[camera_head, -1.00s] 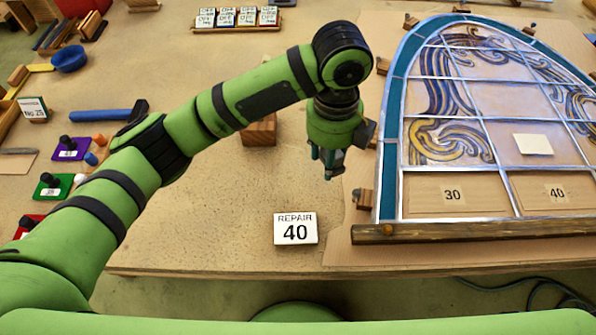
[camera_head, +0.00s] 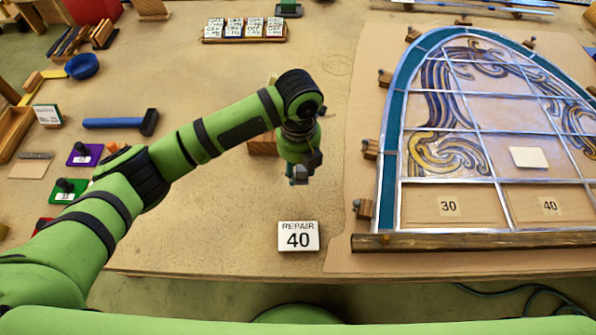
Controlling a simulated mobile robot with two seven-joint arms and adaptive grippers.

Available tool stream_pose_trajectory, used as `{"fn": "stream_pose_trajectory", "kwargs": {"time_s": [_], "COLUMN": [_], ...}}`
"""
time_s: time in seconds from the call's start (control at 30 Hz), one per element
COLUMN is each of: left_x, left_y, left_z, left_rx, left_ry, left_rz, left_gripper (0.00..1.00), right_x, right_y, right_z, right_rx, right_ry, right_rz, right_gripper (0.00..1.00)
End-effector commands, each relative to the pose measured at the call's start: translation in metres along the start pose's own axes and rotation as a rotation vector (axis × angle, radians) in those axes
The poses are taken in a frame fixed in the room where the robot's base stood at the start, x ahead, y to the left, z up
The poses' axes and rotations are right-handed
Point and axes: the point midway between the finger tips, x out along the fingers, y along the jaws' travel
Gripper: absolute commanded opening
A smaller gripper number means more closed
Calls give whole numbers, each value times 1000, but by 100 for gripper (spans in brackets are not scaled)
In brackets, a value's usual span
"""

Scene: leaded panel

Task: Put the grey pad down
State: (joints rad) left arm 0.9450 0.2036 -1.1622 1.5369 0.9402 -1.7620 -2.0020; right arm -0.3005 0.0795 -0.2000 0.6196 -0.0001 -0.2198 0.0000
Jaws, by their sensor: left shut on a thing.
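My left gripper (camera_head: 299,177) hangs over the bare tabletop, above and behind the REPAIR 40 card (camera_head: 298,237). It is shut on a small grey thing, which I take to be the grey pad (camera_head: 300,173); the fingers hide most of it. I cannot tell how far it is above the table. The leaded panel (camera_head: 386,160) lies to the right, with a pale square piece (camera_head: 528,157) on it and openings labelled 30 and 40. My right gripper is not in view.
A wooden block (camera_head: 262,145) stands just behind my left gripper. A blue-handled hammer (camera_head: 120,123), a blue bowl (camera_head: 82,66) and coloured pads with knobs (camera_head: 84,154) are at the left. A card rack (camera_head: 244,30) is at the back. The table's middle is largely clear.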

Motion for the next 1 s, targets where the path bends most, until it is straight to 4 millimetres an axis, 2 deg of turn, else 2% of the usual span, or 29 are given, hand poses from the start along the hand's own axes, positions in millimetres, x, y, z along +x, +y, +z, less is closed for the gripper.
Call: {"fn": "stream_pose_trajectory", "kwargs": {"time_s": [0.33, 0.73, 0.77, 0.8, 1.0], "left_x": [39, 46, 45, 45, 45], "left_y": [2, 2, 2, 2, 2], "left_z": [0, 0, 1, 1, 0], "left_rx": [0, 0, 0, 0, 0], "left_ry": [2, 0, 0, 0, 0], "left_rz": [0, 0, 0, 0, 0], "left_gripper": [16, 16, 50, 66, 66], "right_x": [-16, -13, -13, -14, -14], "right_y": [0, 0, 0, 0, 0], "right_z": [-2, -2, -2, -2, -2], "right_rx": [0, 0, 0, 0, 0], "right_ry": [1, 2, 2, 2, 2], "right_rz": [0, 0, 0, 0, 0], "right_gripper": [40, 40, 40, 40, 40]}}
